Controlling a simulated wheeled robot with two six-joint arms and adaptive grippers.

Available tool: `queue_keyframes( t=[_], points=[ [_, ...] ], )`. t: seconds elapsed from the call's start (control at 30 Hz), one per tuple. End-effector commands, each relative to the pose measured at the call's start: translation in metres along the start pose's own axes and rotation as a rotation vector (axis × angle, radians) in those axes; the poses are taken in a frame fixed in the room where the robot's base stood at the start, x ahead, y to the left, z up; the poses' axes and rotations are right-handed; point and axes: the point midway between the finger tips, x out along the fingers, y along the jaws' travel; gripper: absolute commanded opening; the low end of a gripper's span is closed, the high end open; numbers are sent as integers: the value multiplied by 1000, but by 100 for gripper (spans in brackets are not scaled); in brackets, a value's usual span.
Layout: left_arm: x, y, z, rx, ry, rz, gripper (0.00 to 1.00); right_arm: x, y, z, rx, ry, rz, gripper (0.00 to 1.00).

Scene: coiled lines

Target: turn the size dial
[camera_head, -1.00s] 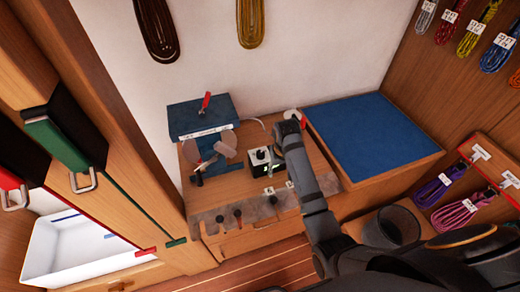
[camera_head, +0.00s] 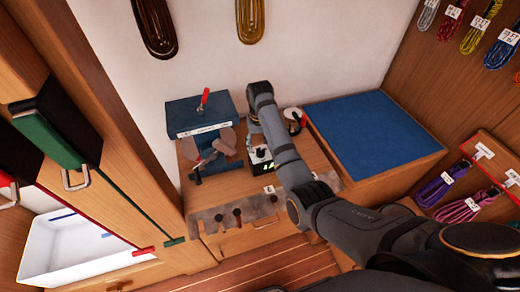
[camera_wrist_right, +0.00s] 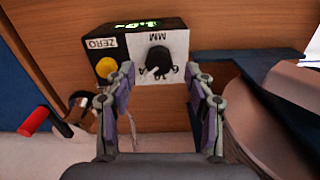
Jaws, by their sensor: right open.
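The size dial (camera_wrist_right: 157,61) is a black knob on a white plate marked MM, on a small black box (camera_wrist_right: 75,52) in the right wrist view. The box also has a green lit display, a yellow button (camera_wrist_right: 105,67) and a ZERO label. My right gripper (camera_wrist_right: 160,80) is open, its two fingers on either side of the dial in the picture; I cannot tell whether they touch it. My left gripper is not in view.
A blue machine (camera_head: 198,112) with a red lever and round discs stands left of the box on the wooden bench (camera_head: 222,188). A blue-topped block (camera_head: 375,130) is at the right. A white bin (camera_head: 75,250) is at lower left.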

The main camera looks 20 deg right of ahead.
Motion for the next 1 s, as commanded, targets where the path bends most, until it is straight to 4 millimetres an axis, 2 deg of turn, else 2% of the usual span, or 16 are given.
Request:
queue_keyframes(
  t=[0.2, 0.47, 0.57, 0.87, 1.0],
  points=[
    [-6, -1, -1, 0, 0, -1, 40, 22, 0, 0, 0, -1, 0, 54],
    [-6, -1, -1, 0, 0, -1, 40, 25, 0, 0, 0, 1, 0, 54],
    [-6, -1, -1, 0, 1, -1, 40, 25, 0, 0, 0, 1, 0, 43],
    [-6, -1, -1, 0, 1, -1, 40, 25, 0, 0, 0, 1, 0, 2],
    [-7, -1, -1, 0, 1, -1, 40, 24, 0, 0, -3, 0, 0, 0]
  ],
)
